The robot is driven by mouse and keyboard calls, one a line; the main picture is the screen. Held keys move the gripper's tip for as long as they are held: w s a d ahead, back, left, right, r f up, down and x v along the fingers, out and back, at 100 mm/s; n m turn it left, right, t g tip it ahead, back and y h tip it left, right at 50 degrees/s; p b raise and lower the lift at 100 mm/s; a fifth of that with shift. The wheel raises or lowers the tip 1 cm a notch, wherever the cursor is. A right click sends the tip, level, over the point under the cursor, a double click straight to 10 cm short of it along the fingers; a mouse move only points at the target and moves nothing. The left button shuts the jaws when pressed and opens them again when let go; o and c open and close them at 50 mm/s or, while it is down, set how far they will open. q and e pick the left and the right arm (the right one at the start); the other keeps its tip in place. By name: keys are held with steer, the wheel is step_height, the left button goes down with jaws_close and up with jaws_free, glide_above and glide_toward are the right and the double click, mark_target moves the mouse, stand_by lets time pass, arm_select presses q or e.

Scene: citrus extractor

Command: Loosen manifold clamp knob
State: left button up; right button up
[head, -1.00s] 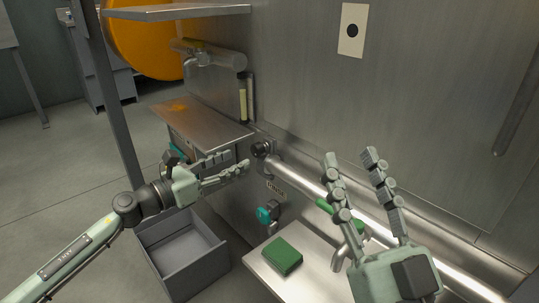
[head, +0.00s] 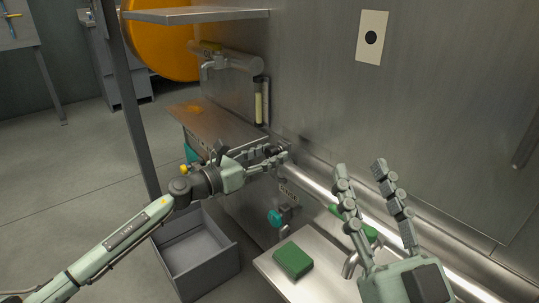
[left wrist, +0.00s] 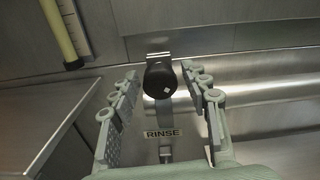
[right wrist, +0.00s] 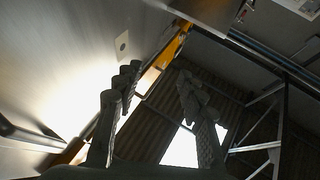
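The black clamp knob (left wrist: 160,79) is at the end of the shiny manifold pipe (head: 320,182), against the steel wall. My left gripper (left wrist: 165,84) is open, with its two fingers on either side of the knob in the left wrist view. A gap shows between each finger and the knob. In the head view the left gripper (head: 275,160) reaches the pipe's left end and mostly hides the knob. My right gripper (head: 363,170) is open and empty in front of the pipe. In the right wrist view its fingers (right wrist: 152,85) are apart with nothing between them.
A RINSE label (left wrist: 162,134) is below the knob. A teal valve handle (head: 275,217) is under the pipe. A green block (head: 293,260) lies on a steel shelf (head: 312,286). A grey open bin (head: 203,268) stands below. A sight tube (head: 260,104) is above left.

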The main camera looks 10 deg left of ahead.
arm_select(q)
steer(key=c, duration=0.9)
steer(key=n+p, duration=0.2)
steer(key=shift+n, duration=0.4)
arm_select(e)
step_height(320, 180, down, 6)
steer(key=w+g+h, duration=0.1)
steer(key=w+g, duration=0.1)
steer(key=g, duration=0.2)
steer(key=shift+d, duration=0.2)
steer(key=shift+f, duration=0.1)
arm_select(q)
steer(key=o, duration=1.2)
steer(key=v, duration=1.2)
